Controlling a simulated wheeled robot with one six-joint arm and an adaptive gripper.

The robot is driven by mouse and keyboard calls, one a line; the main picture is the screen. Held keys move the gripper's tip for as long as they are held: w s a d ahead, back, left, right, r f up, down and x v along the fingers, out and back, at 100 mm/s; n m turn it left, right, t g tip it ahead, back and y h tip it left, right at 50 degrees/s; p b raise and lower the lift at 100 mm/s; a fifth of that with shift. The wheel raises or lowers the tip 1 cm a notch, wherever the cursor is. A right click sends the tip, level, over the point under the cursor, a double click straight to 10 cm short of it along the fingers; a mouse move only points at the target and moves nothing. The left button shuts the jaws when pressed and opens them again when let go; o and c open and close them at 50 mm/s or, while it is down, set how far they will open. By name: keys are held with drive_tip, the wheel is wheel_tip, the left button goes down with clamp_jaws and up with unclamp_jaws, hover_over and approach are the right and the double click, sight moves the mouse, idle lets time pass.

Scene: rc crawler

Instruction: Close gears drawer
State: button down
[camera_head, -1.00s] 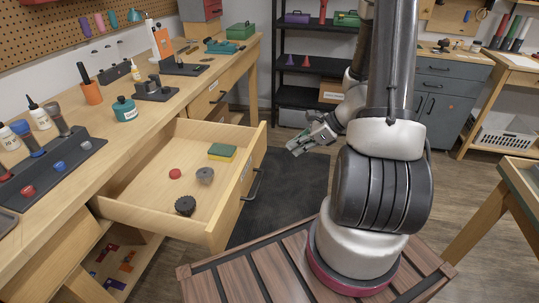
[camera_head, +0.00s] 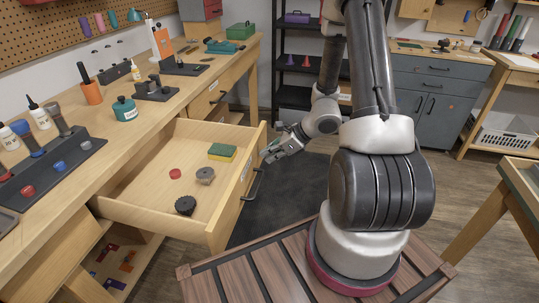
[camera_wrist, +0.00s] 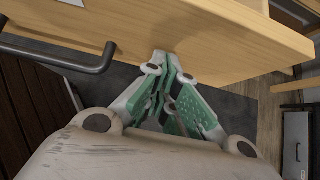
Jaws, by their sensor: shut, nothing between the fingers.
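The open gears drawer (camera_head: 238,193) sticks out of the wooden workbench on the left in the head view. In it lie a dark gear (camera_head: 185,205), a grey gear (camera_head: 205,175), a red round piece (camera_head: 175,173) and a yellow-green sponge-like block (camera_head: 222,152). A dark bar handle (camera_head: 252,184) is on its front; the handle also shows at upper left in the wrist view (camera_wrist: 70,58). My gripper (camera_head: 268,155) is shut and empty, close to the drawer front near its far end. In the wrist view its fingertips (camera_wrist: 168,62) are at the drawer front, right of the handle; I cannot tell whether they touch.
The benchtop (camera_head: 150,130) carries tool holders, bottles and a dark tray. A dark mat (camera_head: 290,195) covers the floor beyond the drawer. Grey cabinets (camera_head: 430,100) and a shelf stand at the back. Another table (camera_head: 520,190) is at right.

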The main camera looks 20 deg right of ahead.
drive_tip(key=w+a, duration=0.7)
drive_tip(key=a, duration=0.2)
drive_tip(key=w+a, duration=0.7)
drive_tip(key=a, duration=0.2)
drive_tip(key=w+a, duration=0.8)
drive_tip(key=a, duration=0.1)
drive_tip(key=shift+w, duration=0.1)
drive_tip(key=shift+w+a, duration=0.1)
drive_tip(key=shift+a, duration=0.1)
drive_tip(key=shift+w+r, duration=0.1)
drive_tip(key=shift+r, duration=0.05)
